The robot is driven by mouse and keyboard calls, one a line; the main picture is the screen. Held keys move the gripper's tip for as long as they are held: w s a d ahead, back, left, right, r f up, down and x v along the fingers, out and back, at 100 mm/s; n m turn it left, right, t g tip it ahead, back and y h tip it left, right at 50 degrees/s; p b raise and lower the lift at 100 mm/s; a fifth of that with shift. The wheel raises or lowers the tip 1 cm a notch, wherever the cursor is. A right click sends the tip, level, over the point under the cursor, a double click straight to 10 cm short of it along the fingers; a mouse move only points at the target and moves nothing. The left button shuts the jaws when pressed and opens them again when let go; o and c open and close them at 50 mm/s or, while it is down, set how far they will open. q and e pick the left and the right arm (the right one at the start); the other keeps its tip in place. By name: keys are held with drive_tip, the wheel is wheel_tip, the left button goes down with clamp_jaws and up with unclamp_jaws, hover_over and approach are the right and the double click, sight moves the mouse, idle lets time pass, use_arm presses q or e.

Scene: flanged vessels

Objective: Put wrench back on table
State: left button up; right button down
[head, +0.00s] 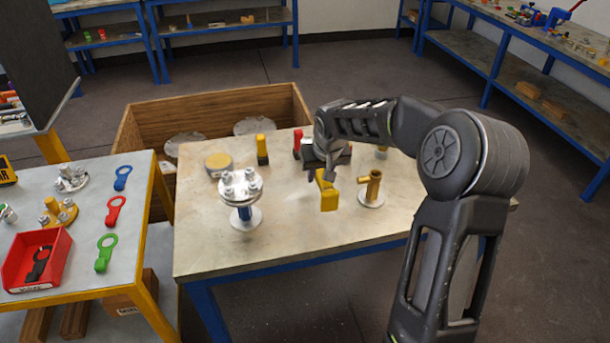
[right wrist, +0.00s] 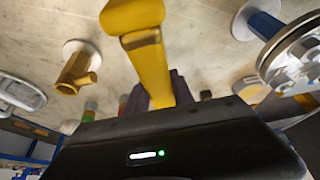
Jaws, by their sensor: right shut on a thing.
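In the right wrist view the yellow wrench (right wrist: 150,62) runs out from between the dark fingers (right wrist: 158,90). Whether its lower end touches the tabletop I cannot tell. My left gripper is not in view.
A flanged vessel (head: 241,196) stands left of the wrench and a brass pipe fitting (head: 371,188) right of it. The table's front is clear. A wooden crate (head: 215,105) stands behind.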

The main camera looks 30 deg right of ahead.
wheel_tip(320, 180, down, 6)
drive_tip(key=b, duration=0.4)
drive_tip(key=shift+f, duration=0.1)
drive_tip(key=shift+f+b, duration=0.8)
drive_tip(key=shift+b, duration=0.2)
drive_tip(key=shift+f+b, duration=0.5)
drive_tip(key=shift+f, duration=0.05)
drive_tip(key=c, duration=0.5)
unclamp_jaws()
wheel_tip(320, 180, up, 7)
drive_tip(key=p, duration=0.4)
idle(0.4)
